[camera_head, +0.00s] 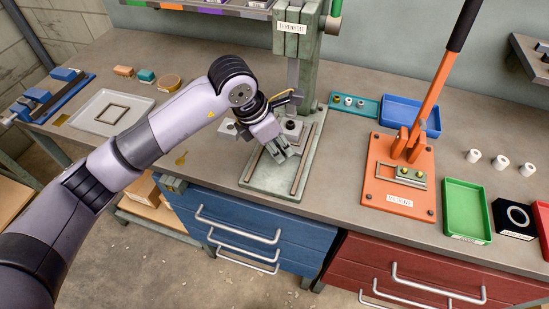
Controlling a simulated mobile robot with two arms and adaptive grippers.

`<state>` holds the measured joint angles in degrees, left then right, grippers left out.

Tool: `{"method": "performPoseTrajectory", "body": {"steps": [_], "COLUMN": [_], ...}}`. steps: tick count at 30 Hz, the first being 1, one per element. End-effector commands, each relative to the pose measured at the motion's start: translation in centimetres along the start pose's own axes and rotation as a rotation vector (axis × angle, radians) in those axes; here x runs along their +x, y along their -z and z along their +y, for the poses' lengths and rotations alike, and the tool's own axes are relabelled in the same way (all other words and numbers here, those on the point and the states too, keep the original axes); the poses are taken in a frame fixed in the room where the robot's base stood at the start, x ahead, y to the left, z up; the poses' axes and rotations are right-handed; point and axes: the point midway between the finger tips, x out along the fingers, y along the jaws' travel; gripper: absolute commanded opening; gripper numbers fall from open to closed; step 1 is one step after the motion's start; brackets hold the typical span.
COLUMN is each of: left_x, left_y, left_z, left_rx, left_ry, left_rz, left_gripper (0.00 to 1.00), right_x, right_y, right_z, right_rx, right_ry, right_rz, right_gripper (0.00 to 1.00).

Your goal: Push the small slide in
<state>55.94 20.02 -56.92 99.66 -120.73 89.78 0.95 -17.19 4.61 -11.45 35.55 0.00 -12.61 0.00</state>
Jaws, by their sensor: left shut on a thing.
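The green press (308,60) stands on the bench with its base plate (262,185) toward the front edge. Two rails (306,160) run along the base. My left gripper (282,154) reaches down over the base between the rails. It is shut on a small grey part that looks like the small slide, mostly hidden by the fingers. Grey metal parts (292,128) of the press show just behind the gripper. My right gripper is not in view.
An orange lever press (372,190) with a long raised lever (440,85) stands to the right. A blue tray (411,108) and a green tray (466,200) are near it. A white tray (85,125) and a blue vise (60,95) are at left.

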Motion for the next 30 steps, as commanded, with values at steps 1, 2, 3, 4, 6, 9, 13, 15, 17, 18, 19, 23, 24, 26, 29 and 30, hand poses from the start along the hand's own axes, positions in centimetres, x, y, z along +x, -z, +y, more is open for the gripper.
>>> {"method": "performPoseTrajectory", "body": {"steps": [1,2,3,4,6,9,13,15,17,18,19,23,24,26,29,30], "left_x": [0.2,0.2,0.1,0.1,0.0,0.0,0.0,0.0,0.1,0.1,0.1,0.1,0.1,0.1,-0.4,-0.8], "left_y": [-0.2,-0.3,-0.4,-0.4,-0.4,-0.4,-0.4,-0.3,-0.3,-0.3,-0.3,-0.3,-0.3,-0.3,-0.3,-0.3], "left_z": [0.4,0.4,0.4,0.4,0.4,0.5,0.4,0.4,0.4,0.3,0.3,0.3,0.3,0.3,0.3,0.3], "left_rx": [-0.002,-0.002,-0.002,-0.002,-0.002,-0.002,-0.002,-0.002,-0.002,-0.002,-0.002,-0.001,-0.001,-0.001,-0.001,-0.001], "left_ry": [-0.007,-0.007,-0.007,-0.007,-0.007,-0.008,-0.007,-0.006,-0.006,-0.005,-0.005,-0.004,-0.004,-0.004,-0.005,-0.005], "left_rz": [-0.005,-0.006,-0.006,-0.006,-0.007,-0.008,-0.007,-0.007,-0.006,-0.005,-0.005,-0.004,-0.004,-0.004,-0.005,-0.006], "left_gripper": [0.0,0.0,0.0,0.0,0.0,0.23,0.32,0.37,0.41,0.42,0.42,0.42,0.42,0.42,0.42,0.42], "right_x": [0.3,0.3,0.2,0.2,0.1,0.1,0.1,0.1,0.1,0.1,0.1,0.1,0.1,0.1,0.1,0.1], "right_y": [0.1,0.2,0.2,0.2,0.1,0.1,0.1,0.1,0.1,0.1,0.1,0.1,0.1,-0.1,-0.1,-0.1], "right_z": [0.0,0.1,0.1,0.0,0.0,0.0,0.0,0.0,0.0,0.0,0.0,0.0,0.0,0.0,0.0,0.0], "right_rx": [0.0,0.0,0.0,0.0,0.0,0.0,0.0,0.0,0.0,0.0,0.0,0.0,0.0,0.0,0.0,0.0], "right_ry": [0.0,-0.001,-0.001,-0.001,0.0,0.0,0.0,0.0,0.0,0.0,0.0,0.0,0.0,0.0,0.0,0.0], "right_rz": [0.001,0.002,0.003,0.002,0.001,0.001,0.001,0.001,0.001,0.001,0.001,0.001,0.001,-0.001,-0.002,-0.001], "right_gripper": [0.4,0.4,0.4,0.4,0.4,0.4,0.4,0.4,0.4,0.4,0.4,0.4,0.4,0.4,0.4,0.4]}}
